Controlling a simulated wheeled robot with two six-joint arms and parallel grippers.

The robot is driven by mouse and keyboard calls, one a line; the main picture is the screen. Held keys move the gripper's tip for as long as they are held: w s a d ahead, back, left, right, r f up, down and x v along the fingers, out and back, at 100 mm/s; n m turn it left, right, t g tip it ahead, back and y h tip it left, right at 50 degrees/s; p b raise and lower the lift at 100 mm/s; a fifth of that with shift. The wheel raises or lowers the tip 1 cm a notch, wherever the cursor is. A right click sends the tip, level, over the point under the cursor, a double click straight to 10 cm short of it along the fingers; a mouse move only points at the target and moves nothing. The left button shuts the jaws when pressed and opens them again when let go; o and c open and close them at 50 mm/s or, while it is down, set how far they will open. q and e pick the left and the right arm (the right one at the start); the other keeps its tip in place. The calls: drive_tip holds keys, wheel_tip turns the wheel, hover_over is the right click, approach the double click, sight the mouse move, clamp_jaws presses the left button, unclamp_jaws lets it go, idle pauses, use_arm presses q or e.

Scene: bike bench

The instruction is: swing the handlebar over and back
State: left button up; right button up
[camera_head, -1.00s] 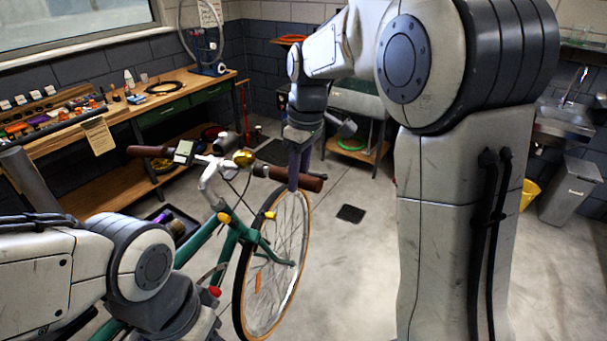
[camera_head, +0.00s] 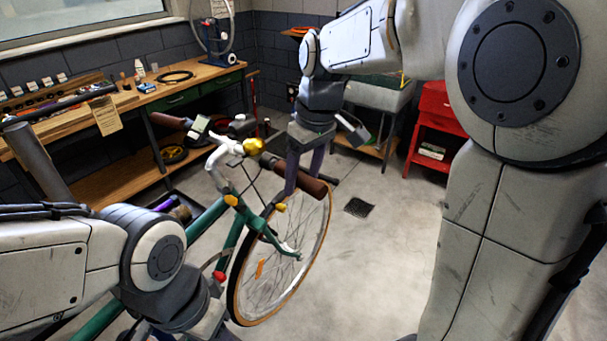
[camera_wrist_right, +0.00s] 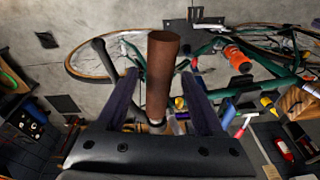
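The bicycle's handlebar (camera_head: 228,146) has brown grips and stands turned at an angle, its left grip (camera_head: 172,121) farther back than its right grip (camera_head: 307,184). The spoked front wheel (camera_head: 285,245) is below it, under the green frame (camera_head: 228,245). My right gripper (camera_head: 303,172) reaches down over the right grip. In the right wrist view, that grip (camera_wrist_right: 162,75) stands between the two fingers, with gaps visible on both sides. My left arm comes in at lower left; its gripper end is low beside the frame and cut off by the picture edge.
A wooden workbench (camera_head: 205,76) with tools runs along the back left wall. A red cabinet (camera_head: 437,125) and a sink unit stand behind. The floor right of the wheel is clear, with a dark drain (camera_head: 358,207).

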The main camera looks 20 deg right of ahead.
wheel_tip(320, 180, up, 10)
drive_tip(key=s+d, duration=0.1)
drive_tip(key=shift+s+d+r+b, duration=0.15)
drive_tip(key=shift+b, duration=0.25)
idle(0.4)
drive_tip(key=s+a+f, duration=0.9)
drive_tip(key=a+f, duration=0.1)
drive_tip(key=f, duration=0.1)
drive_tip(key=s+a+f+n+g, duration=0.1)
drive_tip(key=s+f, duration=0.9)
drive_tip(key=s, duration=0.1)
drive_tip(key=shift+s+a+b, duration=0.15)
drive_tip(key=shift+s+b, duration=0.1)
drive_tip(key=shift+b, duration=0.2)
